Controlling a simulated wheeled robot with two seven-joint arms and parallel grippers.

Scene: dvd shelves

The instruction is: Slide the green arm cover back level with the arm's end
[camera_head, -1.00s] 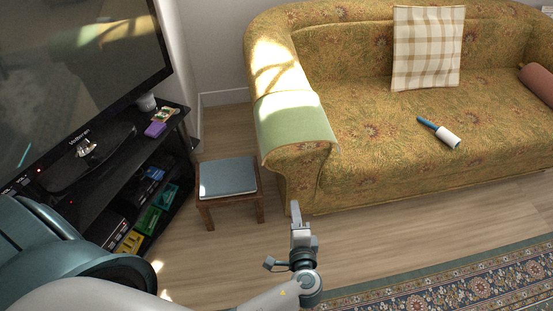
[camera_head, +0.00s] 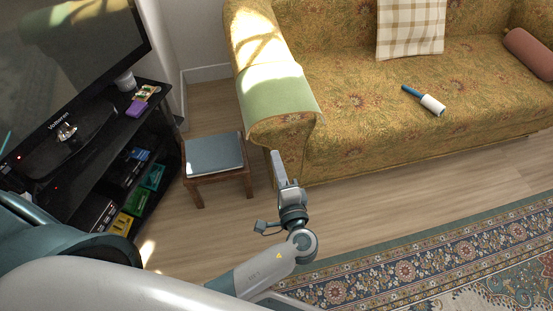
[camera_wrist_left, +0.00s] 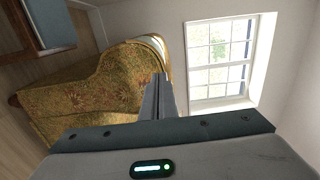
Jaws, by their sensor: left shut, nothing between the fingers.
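The green arm cover (camera_head: 277,97) lies over the front part of the sofa's left arm, and its front edge stops short of the arm's rounded end (camera_head: 286,133). The sofa (camera_head: 375,125) is mustard with a floral pattern. My left gripper (camera_head: 277,156) is shut and empty in front of the sofa arm's end, apart from the cover in the head view. In the left wrist view, the shut fingers (camera_wrist_left: 158,80) point toward the sofa arm (camera_wrist_left: 110,85); the green cover cannot be made out clearly there. My right gripper is not in view.
A small wooden stool with a blue-grey top (camera_head: 214,153) stands left of the sofa arm. A black TV stand (camera_head: 125,150) is further left. A lint roller (camera_head: 425,101) lies on the seat. A patterned rug (camera_head: 400,260) covers the floor at front right.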

